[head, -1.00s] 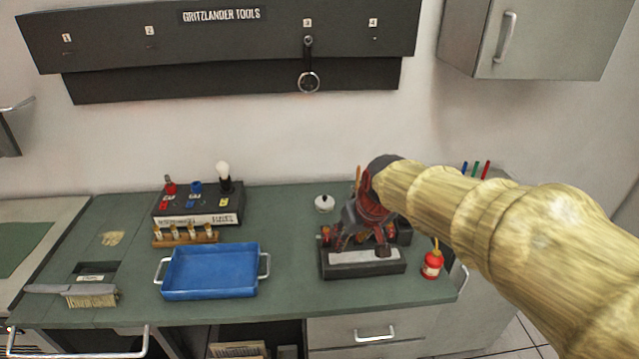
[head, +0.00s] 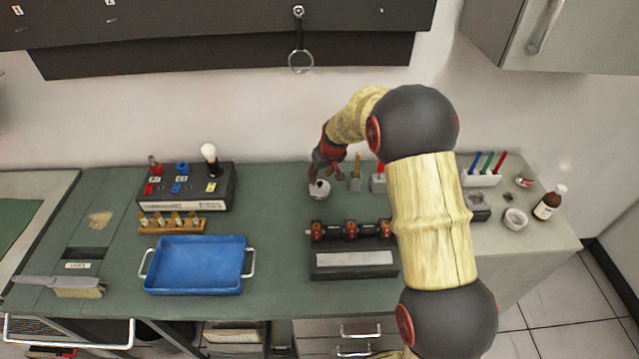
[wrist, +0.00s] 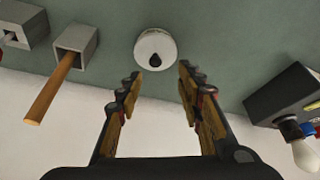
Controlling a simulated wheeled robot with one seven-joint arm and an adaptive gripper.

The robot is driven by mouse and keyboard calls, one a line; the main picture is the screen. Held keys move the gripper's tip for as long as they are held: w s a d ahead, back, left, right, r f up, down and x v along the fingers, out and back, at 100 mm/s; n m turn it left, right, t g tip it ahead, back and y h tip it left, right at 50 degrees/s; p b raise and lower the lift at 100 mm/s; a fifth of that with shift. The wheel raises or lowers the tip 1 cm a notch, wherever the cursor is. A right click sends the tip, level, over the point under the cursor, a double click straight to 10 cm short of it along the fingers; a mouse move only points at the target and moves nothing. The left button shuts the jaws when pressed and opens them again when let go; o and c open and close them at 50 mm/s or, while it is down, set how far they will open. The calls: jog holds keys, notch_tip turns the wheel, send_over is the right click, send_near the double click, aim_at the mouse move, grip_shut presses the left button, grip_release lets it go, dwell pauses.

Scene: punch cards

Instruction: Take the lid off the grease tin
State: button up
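The grease tin (head: 319,190) is a small round white tin at the back of the green bench, and its white lid with a black knob is on top. In the wrist view the lid (wrist: 152,46) shows from above, just beyond my fingertips and roughly centred between them. My gripper (wrist: 157,72) is open and empty, its two fingers spread apart. In the head view my gripper (head: 322,173) is at the back of the tin, partly over it. I cannot tell if a finger touches the tin.
A grey holder with a wooden-handled tool (wrist: 50,90) stands close beside the tin. A black switch box with a bulb (head: 185,190) is to the left. A black block with rollers (head: 352,262) is in front. A blue tray (head: 197,266) sits at front left.

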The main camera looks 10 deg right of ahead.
aim_at(320, 183)
jog(key=x, duration=0.6)
jog(key=shift+d+f+b, duration=0.2)
jog(key=shift+d+b, duration=0.15)
jog(key=shift+c, duration=1.1)
jog(key=c, duration=0.7)
grip_shut()
